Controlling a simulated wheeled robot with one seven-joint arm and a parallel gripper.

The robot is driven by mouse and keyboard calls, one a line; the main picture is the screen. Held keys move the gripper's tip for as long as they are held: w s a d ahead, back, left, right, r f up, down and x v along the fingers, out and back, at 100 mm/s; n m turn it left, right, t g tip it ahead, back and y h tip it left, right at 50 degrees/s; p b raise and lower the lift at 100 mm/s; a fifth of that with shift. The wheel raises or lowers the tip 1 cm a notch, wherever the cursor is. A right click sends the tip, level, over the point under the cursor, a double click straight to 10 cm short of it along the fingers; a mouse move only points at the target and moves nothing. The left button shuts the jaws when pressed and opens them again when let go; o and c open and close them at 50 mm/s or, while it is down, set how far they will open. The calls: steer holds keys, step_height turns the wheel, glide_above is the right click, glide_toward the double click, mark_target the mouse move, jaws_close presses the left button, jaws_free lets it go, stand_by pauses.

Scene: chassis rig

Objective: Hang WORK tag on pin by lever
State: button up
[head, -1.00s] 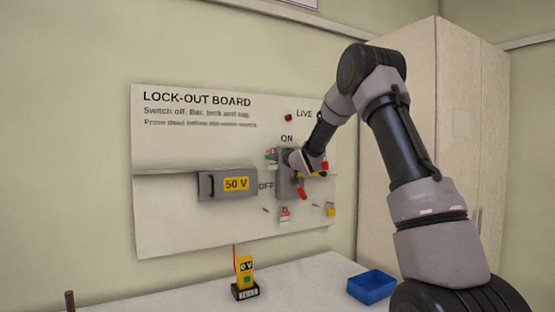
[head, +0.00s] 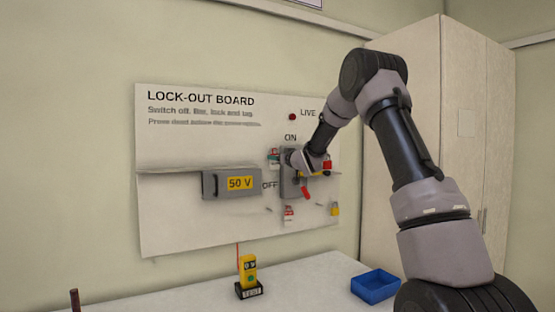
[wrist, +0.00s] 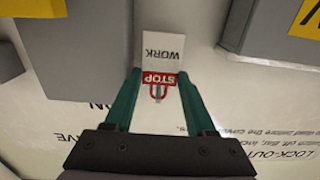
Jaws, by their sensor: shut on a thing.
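The WORK tag (wrist: 163,48) is white with a red STOP band (wrist: 160,79), and it reads upside down in the wrist view. My gripper (wrist: 160,76) has green fingers, shut on the tag at its red end. In the head view my gripper (head: 273,158) is beside the left side of the grey switch box (head: 288,180). The red lever (head: 306,192) points down and to the right. A small metal loop (wrist: 157,92) shows at the tag's red end. I cannot tell whether a pin passes through it.
The grey 50 V box (head: 232,184) is on the board left of the switch box. Another red and white tag (head: 289,212) hangs below. A bare pin (head: 268,209) and a yellow padlock (head: 335,208) are nearby. A tester (head: 248,276) and blue tray (head: 374,286) are on the bench.

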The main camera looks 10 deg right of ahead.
steer(key=o, duration=1.4)
steer(key=shift+d, duration=0.15)
steer(key=s+d+r+m+g+h, duration=0.1)
steer(key=s+d+m+h, duration=0.15)
steer(key=s, duration=0.65)
steer(key=s+d+r+m+g+h, duration=0.1)
steer(key=s+d+g, duration=0.15)
steer(key=s, duration=0.75)
steer(key=s+d+r+m+g+h, duration=0.15)
steer(key=s+d, duration=0.25)
steer(key=s, duration=0.5)
steer(key=s+a+f+m+g, duration=0.1)
steer(key=s+f+g, duration=0.1)
steer(key=s, duration=1.1)
steer(key=s+a+f+m+g+y, duration=0.1)
steer(key=s+a+f+g, duration=0.1)
steer(key=s, duration=1.1)
step_height(320, 180, down, 2)
steer(key=shift+s+f+m+g+y, duration=0.1)
steer(key=shift+s+m+g+y, duration=0.25)
steer(key=shift+g, duration=0.25)
